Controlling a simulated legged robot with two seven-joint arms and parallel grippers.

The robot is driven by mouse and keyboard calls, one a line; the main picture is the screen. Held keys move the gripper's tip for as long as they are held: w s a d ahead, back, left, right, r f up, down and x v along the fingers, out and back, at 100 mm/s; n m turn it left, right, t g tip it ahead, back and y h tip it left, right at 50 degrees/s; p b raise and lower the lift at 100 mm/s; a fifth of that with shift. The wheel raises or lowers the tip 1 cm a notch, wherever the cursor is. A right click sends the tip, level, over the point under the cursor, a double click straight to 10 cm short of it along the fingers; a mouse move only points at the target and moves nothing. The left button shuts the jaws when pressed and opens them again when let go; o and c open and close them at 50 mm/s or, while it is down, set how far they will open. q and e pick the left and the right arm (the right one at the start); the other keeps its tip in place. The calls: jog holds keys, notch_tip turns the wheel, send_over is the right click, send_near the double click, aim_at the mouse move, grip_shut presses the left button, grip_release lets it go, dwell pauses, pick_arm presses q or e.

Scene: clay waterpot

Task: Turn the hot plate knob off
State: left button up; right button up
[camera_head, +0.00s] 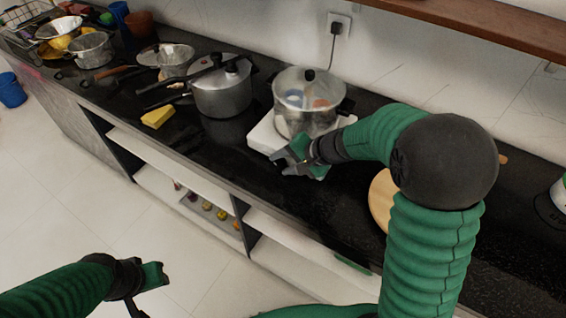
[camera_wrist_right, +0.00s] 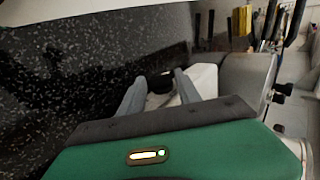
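The white hot plate (camera_head: 262,137) stands on the black counter in the head view, under a steel pot with a glass lid (camera_head: 305,118). My right gripper (camera_head: 283,163) is low at the hot plate's front side. In the right wrist view a black round knob (camera_wrist_right: 160,82) shows between the two spread grey fingers of my right gripper (camera_wrist_right: 158,92), in front of the white hot plate (camera_wrist_right: 206,78). Whether the fingers touch the knob is unclear. The knob's setting cannot be read. My left gripper (camera_head: 143,287) is low at the left, away from the counter; its fingers are unclear.
A pressure cooker (camera_head: 222,95) stands left of the hot plate, with a yellow sponge (camera_head: 157,117) nearer the counter edge. A round wooden board (camera_head: 381,198) lies to the right, partly behind my right arm. A wooden shelf (camera_head: 480,28) runs above. Open counter lies in front of the cooker.

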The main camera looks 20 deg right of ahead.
jog(key=shift+r, duration=0.1)
jog(key=p+v, duration=0.3)
jog(key=v, duration=1.3)
jog(key=shift+s+d+p, duration=0.2)
jog(key=shift+s+p, duration=0.05)
jog(key=shift+p, duration=0.05)
